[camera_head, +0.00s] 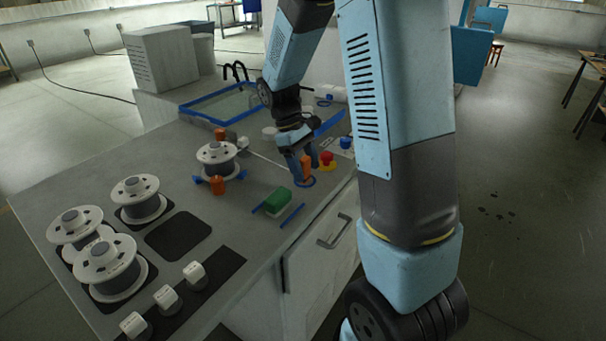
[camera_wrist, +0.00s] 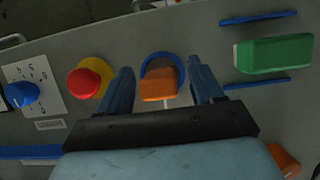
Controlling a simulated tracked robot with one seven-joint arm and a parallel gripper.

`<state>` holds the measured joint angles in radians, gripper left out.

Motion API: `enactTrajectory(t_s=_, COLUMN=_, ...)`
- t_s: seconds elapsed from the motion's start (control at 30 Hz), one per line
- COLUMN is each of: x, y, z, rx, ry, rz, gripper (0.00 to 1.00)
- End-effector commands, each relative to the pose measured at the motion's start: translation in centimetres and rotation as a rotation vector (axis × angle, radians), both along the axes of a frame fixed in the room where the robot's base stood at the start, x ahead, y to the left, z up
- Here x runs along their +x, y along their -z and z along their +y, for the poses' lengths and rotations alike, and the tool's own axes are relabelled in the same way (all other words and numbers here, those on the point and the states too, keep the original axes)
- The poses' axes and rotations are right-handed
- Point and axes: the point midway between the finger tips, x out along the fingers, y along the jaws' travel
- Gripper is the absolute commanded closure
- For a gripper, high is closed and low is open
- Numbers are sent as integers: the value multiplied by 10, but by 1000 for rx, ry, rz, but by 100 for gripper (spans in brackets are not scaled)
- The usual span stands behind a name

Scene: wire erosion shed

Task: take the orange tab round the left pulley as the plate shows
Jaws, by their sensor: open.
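An orange tab (camera_head: 306,169) stands at a blue ring (camera_head: 304,182) near the bench's right edge. In the wrist view the orange tab (camera_wrist: 158,84) lies between the blue fingers of my gripper (camera_wrist: 162,82), with the blue ring (camera_wrist: 164,58) behind it. The fingers are open, with a gap on each side of the tab. In the head view my gripper (camera_head: 299,166) reaches down at the tab. A thin pale line runs from near a white spool (camera_head: 217,152) toward the gripper. I cannot tell which part is the left pulley, nor make out the plate's drawing.
A red button (camera_wrist: 84,82) on a yellow base and a blue knob (camera_wrist: 23,95) are left of the gripper in the wrist view. A green block (camera_wrist: 275,54) between blue strips is right. Orange posts (camera_head: 218,187) flank the spool. More spools stand at left.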

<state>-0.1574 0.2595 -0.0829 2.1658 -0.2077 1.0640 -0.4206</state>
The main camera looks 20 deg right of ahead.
Motion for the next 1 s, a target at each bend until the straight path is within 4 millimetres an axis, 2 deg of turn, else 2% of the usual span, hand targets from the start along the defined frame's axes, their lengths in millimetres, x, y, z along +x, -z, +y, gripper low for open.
enactTrajectory(t_s=0.07, x=0, y=0, z=0, rx=0, ry=0, rz=0, gripper=35)
enactTrajectory(t_s=0.63, x=0, y=0, z=0, rx=0, ry=0, rz=0, gripper=90)
enactTrajectory(t_s=1.0, x=0, y=-7, z=0, rx=0, ry=0, rz=0, gripper=91)
